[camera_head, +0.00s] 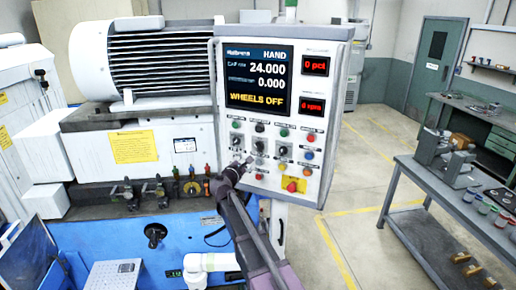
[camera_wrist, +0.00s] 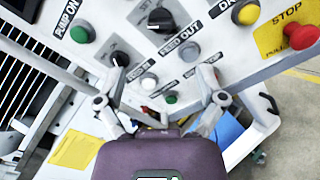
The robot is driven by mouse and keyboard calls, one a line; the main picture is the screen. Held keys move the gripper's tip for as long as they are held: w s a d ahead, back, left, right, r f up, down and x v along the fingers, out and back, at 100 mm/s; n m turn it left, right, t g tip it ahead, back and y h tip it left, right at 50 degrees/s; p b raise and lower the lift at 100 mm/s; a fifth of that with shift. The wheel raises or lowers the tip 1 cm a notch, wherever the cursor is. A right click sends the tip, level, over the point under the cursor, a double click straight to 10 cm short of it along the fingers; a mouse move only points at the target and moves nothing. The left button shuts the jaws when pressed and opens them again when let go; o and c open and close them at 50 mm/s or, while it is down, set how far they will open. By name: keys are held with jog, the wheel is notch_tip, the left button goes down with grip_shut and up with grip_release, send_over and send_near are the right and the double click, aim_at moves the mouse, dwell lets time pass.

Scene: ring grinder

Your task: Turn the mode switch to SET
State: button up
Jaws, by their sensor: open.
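The control panel (camera_head: 270,110) has a screen (camera_head: 259,75) that reads HAND at its top right. Black rotary knobs sit in a row below it, one at the left (camera_head: 237,140), one in the middle (camera_head: 259,146) and one at the right (camera_head: 282,150). I cannot read which is the mode switch. My gripper (camera_head: 243,163) is at the panel's lower left, just below the left knob. In the wrist view my gripper (camera_wrist: 165,75) is open, its fingers spread. A black knob (camera_wrist: 120,58) is by the left fingertip; contact is unclear. Another knob (camera_wrist: 160,18) is farther up.
A red STOP button (camera_wrist: 301,36) on a yellow plate is right of the fingers. A green PUMP ON button (camera_wrist: 80,33) and small white and green buttons are close by. The blue machine bed (camera_head: 130,235) lies below left. A workbench (camera_head: 440,195) stands right, with open floor between.

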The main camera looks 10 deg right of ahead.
aim_at(258, 147)
jog(key=x, duration=1.2)
jog(key=shift+w, duration=0.15)
jog(key=shift+c, duration=0.2)
jog(key=c, duration=1.1)
